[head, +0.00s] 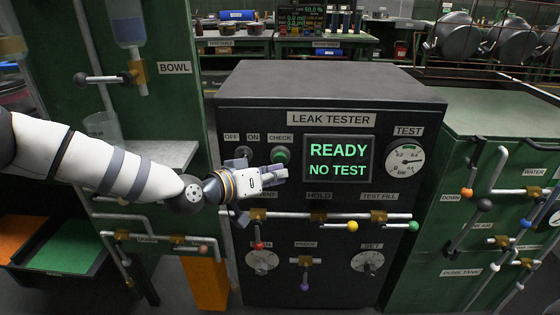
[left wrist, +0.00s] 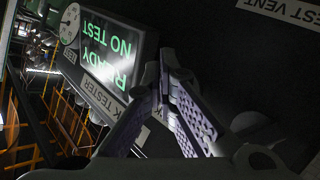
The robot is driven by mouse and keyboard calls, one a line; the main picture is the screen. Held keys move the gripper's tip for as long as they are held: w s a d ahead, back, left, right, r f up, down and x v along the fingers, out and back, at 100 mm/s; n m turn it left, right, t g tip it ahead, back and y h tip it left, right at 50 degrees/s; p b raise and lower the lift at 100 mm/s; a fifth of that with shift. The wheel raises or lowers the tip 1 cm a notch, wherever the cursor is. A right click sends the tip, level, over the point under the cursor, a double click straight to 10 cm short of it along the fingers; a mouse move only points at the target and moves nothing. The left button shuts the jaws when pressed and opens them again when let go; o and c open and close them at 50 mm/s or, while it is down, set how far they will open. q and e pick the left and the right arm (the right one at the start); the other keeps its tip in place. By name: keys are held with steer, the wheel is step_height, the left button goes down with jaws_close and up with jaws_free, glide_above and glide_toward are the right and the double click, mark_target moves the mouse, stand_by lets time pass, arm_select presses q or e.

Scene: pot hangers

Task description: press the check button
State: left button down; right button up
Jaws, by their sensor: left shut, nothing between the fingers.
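The check button (head: 281,155) is a round green button under the CHECK label on the dark leak tester (head: 330,95), left of its screen. My left gripper (head: 284,175) is shut and empty. In the head view its fingertips lie just below the button; I cannot tell whether they touch the panel. In the left wrist view the closed fingers (left wrist: 166,68) point at the dark panel, and I cannot make out the button there. The screen (head: 338,160) reads READY, NO TEST in green; it also shows in the left wrist view (left wrist: 107,50). My right gripper is not in view.
An OFF/ON knob (head: 243,152) sits left of the button. A pressure gauge (head: 404,160) is right of the screen. A horizontal pipe with yellow (head: 352,226) and green (head: 413,226) handle knobs crosses the panel below my gripper.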

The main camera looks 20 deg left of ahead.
arm_select(q)
steer(key=shift+w, duration=0.15)
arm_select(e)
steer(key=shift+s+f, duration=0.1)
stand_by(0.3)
arm_select(q)
steer(key=shift+w+a, duration=0.1)
steer(key=shift+w, duration=0.15)
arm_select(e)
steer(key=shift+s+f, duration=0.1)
arm_select(q)
steer(key=shift+w+a+b, duration=0.15)
steer(key=shift+w+b, duration=0.35)
steer(key=shift+b, duration=0.1)
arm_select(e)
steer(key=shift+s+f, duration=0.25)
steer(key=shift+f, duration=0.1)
arm_select(q)
steer(key=shift+r, duration=0.1)
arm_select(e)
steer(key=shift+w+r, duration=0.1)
arm_select(q)
steer(key=shift+s+d+p, duration=0.25)
steer(key=shift+s+p, duration=0.35)
steer(key=shift+s, duration=0.3)
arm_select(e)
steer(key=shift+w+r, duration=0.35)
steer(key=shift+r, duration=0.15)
